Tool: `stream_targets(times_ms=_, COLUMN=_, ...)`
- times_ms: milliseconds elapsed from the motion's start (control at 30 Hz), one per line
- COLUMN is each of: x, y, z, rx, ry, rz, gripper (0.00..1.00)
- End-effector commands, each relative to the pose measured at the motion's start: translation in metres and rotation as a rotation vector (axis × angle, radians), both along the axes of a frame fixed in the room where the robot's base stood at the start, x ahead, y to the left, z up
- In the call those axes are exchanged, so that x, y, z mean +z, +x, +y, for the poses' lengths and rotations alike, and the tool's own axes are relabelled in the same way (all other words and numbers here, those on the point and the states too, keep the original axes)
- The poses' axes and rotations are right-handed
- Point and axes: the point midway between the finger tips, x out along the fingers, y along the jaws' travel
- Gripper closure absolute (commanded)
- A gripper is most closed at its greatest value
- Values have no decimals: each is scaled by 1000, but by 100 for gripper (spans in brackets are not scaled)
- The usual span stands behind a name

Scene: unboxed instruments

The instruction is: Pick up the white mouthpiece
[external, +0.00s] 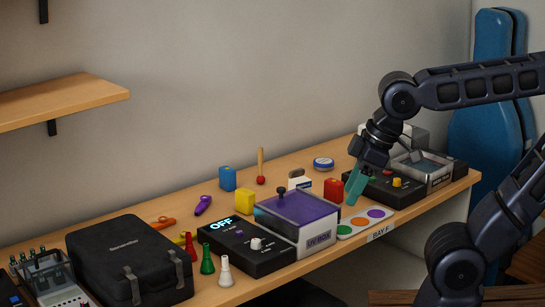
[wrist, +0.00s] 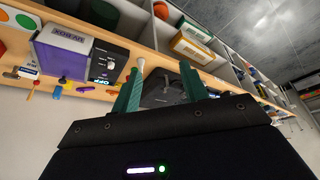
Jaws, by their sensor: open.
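The white mouthpiece (external: 224,273) stands upright near the front edge of the bench, right of a green one (external: 207,256) and a red one (external: 190,248). In the wrist view a small white piece (wrist: 141,64), which looks like it, shows near the bench edge by the left finger. My gripper (external: 356,187) is over the right part of the bench, well to the right of the mouthpiece. Its teal fingers (wrist: 160,88) are apart with nothing held between them.
A black case (external: 128,262) stands left of the mouthpieces. A black box reading OFF (external: 247,248) and a UV box (external: 300,220) stand to their right. A card with coloured dots (external: 364,222) lies below my gripper. A wall shelf (external: 65,102) is at upper left.

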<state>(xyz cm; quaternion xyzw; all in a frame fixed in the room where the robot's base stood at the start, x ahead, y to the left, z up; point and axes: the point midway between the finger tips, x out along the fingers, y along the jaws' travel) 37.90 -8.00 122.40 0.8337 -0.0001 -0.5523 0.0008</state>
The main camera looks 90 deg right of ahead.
Motion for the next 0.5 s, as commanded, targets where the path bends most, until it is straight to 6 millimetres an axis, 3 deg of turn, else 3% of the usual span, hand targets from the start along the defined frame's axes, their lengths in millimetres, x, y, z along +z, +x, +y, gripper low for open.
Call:
stream_targets(times_ms=267, x=0, y=2, z=-1, rx=-9, ry=0, rz=3, gripper=56)
stream_targets(times_ms=500, x=-9, y=36, z=-14, rx=-152, ry=2, rz=37, gripper=56)
